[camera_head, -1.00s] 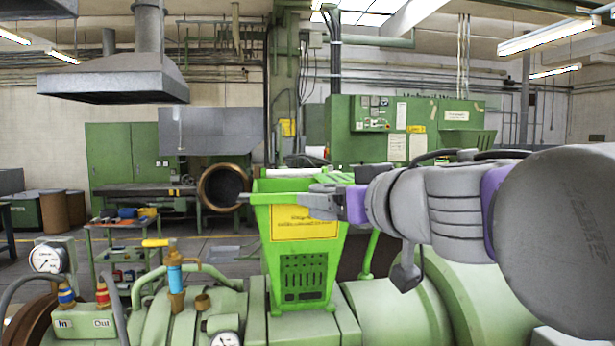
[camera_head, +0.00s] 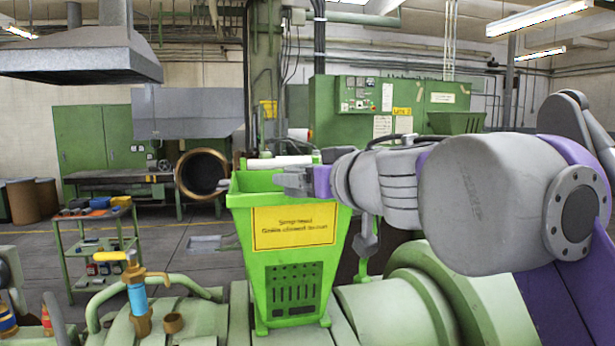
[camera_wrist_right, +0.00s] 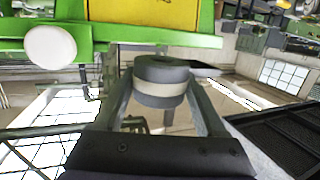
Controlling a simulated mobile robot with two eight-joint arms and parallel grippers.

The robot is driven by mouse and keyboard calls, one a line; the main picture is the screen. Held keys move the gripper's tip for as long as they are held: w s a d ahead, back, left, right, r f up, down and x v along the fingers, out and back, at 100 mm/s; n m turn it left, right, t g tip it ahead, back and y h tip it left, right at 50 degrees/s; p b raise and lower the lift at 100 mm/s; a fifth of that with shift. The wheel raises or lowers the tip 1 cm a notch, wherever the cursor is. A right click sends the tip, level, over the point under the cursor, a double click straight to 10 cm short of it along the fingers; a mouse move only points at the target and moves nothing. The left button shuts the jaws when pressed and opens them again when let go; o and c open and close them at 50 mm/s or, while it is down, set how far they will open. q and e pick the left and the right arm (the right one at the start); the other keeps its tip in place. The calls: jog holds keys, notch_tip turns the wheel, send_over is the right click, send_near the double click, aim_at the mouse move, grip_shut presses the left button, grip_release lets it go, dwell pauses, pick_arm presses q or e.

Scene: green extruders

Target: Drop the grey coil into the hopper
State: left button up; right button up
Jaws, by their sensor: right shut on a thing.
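The green hopper (camera_head: 290,285), with a yellow sign on its front, stands upright on the green machine in the head view. My right gripper (camera_head: 290,180) reaches in from the right at the level of the hopper's top, over its right part. In the right wrist view, my right gripper (camera_wrist_right: 165,100) is shut on the grey coil (camera_wrist_right: 162,72), a dark grey ring with a beige band, held between the two fingers. The hopper's green edge and yellow sign (camera_wrist_right: 155,14) fill the top of the wrist view. My left gripper is not in view.
Green machine housing (camera_head: 400,305) lies right of the hopper's base, and a blue valve (camera_head: 137,300) with pipes stands to its left. A tool cart (camera_head: 95,235) is further left. A white roll (camera_head: 280,162) shows behind the hopper.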

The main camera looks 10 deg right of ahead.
jog(key=w+p, duration=0.1)
jog(key=w, duration=0.6)
jog(key=shift+w, duration=0.3)
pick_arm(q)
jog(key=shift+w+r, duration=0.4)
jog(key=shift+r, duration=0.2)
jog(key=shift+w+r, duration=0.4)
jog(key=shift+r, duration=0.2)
pick_arm(e)
jog(key=shift+w, duration=2.35)
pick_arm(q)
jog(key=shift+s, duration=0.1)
pick_arm(e)
jog(key=shift+s, duration=0.1)
jog(key=o, duration=1.4)
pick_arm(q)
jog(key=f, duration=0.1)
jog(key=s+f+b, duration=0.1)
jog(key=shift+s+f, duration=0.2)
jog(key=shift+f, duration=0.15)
pick_arm(e)
jog(key=v, duration=1)
jog(key=shift+s, duration=0.35)
jog(key=shift+d, duration=0.15)
